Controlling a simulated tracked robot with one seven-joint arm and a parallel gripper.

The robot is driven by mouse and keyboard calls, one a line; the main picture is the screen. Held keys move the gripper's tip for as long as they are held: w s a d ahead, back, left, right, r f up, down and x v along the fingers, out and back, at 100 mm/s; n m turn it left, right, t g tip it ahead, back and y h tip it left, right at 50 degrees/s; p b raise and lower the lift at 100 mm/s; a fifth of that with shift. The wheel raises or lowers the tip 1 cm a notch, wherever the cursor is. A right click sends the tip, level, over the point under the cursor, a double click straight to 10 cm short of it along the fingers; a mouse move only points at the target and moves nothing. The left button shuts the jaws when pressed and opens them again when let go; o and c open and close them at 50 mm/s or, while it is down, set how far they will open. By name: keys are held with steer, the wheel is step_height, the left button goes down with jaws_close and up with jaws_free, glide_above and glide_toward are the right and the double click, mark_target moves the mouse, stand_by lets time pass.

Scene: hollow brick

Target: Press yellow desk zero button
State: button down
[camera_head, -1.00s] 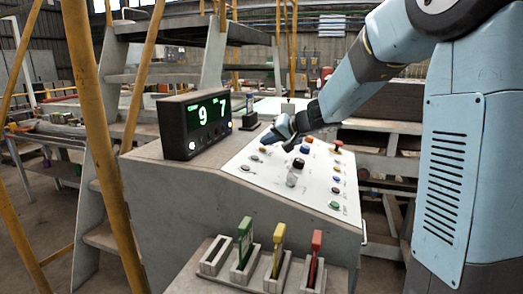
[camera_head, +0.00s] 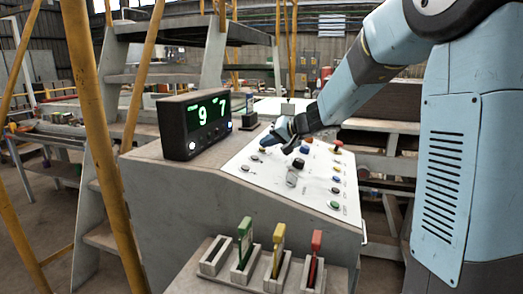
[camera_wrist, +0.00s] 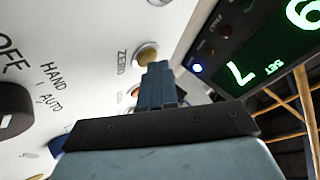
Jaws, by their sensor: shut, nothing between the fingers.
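The yellow button (camera_wrist: 148,54), labelled ZERO, sits on the white panel of the desk in the wrist view. My gripper (camera_wrist: 157,68) is shut and empty. Its tips overlap the button's lower edge in that view, and I cannot tell whether they touch it. In the head view my gripper (camera_head: 267,143) is low over the panel's upper left part, where the button is hard to make out.
A black display box (camera_head: 194,124) showing green 9 and 7 stands left of the panel (camera_head: 262,172). A black knob (camera_wrist: 14,110) and other buttons are nearby. Green, yellow and red tagged slots (camera_head: 278,250) stand in front. A yellow rail (camera_head: 100,150) rises at left.

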steer(key=shift+f, duration=0.15)
stand_by(0.5)
steer(key=shift+d+r, duration=0.15)
steer(key=shift+r, duration=0.65)
steer(key=shift+s+d+r, duration=0.1)
steer(key=shift+d+r, duration=0.1)
steer(key=shift+r, duration=0.6)
steer(key=shift+s+d+r, duration=0.15)
steer(key=shift+d+r, duration=0.1)
steer(key=shift+r, duration=0.55)
steer(key=shift+s+d+r, duration=0.1)
steer(key=shift+d+r, duration=0.1)
steer(key=shift+r, duration=0.6)
